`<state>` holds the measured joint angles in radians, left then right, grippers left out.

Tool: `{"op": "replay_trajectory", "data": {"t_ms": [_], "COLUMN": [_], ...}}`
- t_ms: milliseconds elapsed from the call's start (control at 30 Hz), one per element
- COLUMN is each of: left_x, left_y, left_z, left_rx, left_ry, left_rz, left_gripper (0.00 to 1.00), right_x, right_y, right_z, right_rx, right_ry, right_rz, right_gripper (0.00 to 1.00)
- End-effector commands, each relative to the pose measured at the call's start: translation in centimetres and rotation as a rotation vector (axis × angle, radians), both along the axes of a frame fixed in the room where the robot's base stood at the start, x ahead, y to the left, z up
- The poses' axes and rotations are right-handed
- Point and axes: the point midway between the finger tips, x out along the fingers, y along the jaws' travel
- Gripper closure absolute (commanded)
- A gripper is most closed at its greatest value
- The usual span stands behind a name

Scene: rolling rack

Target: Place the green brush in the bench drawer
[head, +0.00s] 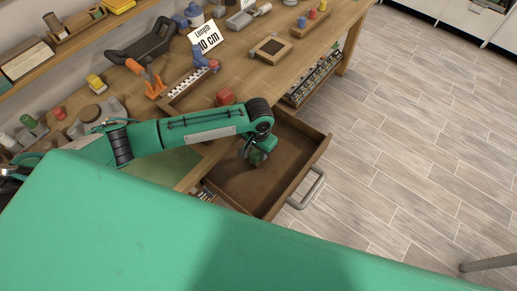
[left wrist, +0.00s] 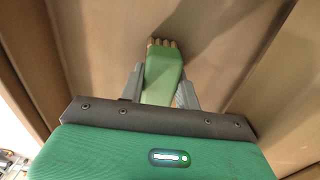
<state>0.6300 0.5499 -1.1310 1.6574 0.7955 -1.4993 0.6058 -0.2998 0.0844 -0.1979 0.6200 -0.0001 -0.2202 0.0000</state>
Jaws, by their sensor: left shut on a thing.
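My left gripper (left wrist: 160,88) is shut on the green brush (left wrist: 161,74), with one grey finger on each side of it. The brush's tan bristle end points away from the gripper, toward the drawer's brown floor. In the head view the brush (head: 257,157) shows as a small green piece under my left wrist, partly hidden. The bench drawer (head: 290,191) is pulled open, and the brush is over its inside. I cannot tell whether the brush touches the drawer floor. My right gripper is not in view.
The drawer's metal handle (head: 308,189) juts out over the clear plank floor.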

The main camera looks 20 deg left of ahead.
Motion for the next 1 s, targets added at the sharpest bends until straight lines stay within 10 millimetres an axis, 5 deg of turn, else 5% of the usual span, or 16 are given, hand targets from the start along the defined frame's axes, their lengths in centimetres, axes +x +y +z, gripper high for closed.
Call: {"op": "replay_trajectory", "data": {"t_ms": [333,367,467,767,1000], "left_x": [0.0,0.0,0.0,0.0,0.1], "left_y": [0.0,0.0,0.0,0.0,0.0], "left_z": [-0.3,-0.3,-0.3,-0.1,3.1], "left_rx": [0.0,0.0,0.0,0.0,-0.001], "left_ry": [0.0,0.0,0.0,0.0,-0.004], "left_rz": [0.0,0.0,0.0,0.0,-0.002], "left_gripper": [0.98,0.62,0.46,0.46,0.46], "right_x": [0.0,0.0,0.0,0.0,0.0], "right_y": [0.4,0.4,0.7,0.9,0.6], "right_z": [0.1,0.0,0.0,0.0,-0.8], "right_rx": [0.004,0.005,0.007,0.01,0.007], "right_ry": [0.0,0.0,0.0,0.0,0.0], "right_rz": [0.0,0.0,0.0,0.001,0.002], "right_gripper": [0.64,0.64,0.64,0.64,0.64]}}
